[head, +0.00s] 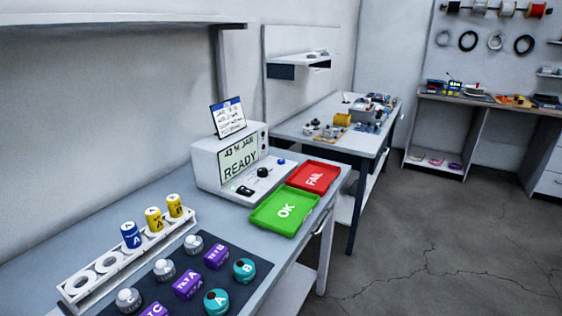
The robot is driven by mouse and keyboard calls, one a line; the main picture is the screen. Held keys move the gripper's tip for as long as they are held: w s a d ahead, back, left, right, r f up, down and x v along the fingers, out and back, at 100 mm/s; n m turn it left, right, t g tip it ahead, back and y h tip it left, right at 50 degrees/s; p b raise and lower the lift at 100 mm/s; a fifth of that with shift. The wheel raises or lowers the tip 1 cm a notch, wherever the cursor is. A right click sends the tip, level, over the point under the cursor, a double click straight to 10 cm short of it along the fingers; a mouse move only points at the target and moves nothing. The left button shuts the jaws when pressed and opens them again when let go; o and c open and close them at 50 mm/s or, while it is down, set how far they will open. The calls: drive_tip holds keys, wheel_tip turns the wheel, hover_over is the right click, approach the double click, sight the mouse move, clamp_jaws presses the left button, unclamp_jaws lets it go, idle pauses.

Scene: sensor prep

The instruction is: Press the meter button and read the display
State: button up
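The meter (207,167) is a white box with a sloped front, standing at the back of the near bench. Its display (240,158) is lit pale green and reads "READY", with a smaller line above it that I cannot read surely. On the sloped panel are a black knob (263,172), a small blue button (281,161) and a dark part with a light spot (244,190). Which of these is the meter button is not labelled legibly. A card with a blue header (228,119) stands on top of the meter. My gripper is not in view.
A green "OK" tray (265,219) and a red "FAIL" tray (333,182) lie right of the meter. A white rack (75,291) holds blue and yellow cylinders. A dark mat (262,268) carries silver, purple and teal parts. Open floor (440,240) lies at right.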

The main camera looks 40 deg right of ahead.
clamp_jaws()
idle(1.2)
